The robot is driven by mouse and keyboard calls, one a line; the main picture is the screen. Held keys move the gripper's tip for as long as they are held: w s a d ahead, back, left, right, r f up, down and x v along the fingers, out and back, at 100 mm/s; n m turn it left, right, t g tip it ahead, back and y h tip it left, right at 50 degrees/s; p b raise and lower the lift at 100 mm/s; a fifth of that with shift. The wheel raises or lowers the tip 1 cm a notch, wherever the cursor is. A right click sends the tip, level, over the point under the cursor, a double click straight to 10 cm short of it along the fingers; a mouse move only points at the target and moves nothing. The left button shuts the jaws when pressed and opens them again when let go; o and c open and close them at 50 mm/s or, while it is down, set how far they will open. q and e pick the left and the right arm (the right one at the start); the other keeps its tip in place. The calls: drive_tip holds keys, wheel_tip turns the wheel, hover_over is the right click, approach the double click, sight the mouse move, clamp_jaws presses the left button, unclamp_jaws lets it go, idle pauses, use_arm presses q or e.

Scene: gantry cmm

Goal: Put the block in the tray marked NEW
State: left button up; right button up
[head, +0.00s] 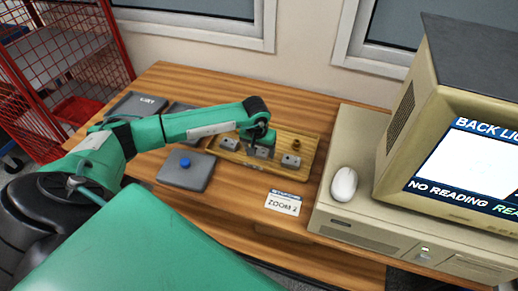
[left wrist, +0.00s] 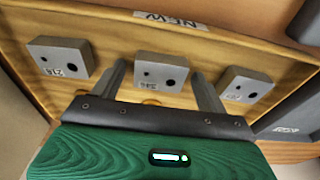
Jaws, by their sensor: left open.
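A wooden tray (head: 310,150) stands on the table; in the left wrist view its rim carries a label reading NEW (left wrist: 170,20). Three grey blocks with holes sit in it in a row: a left one (left wrist: 60,57) with a tag that seems to read 214, a middle one (left wrist: 160,70), and a right one (left wrist: 246,86). My left gripper (left wrist: 162,78) is open over the tray, with one finger on each side of the middle block. Whether the fingers touch it I cannot tell. In the head view the left gripper (head: 262,142) partly hides the middle block. My right gripper is not in view.
Dark grey trays (head: 137,106) lie farther left. A ZOOM card (head: 283,203) lies in front. A beige computer (head: 335,215) with a mouse (head: 344,185) and monitor (head: 400,120) fills the right.

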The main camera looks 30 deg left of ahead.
sight(259, 151)
use_arm(q)
drive_tip(key=shift+r, duration=0.15)
drive_tip(key=r, duration=0.4)
drive_tip(key=shift+s+r+b, duration=0.1)
drive_tip(key=shift+s+b, duration=0.15)
drive_tip(key=shift+b, duration=0.1)
wheel_tip(259, 151, up, 8)
drive_tip(key=s+b, duration=0.1)
drive_tip(key=shift+d+f, duration=0.2)
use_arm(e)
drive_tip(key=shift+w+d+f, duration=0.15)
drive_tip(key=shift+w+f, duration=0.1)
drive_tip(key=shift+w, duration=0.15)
use_arm(q)
drive_tip(key=shift+s, duration=0.1)
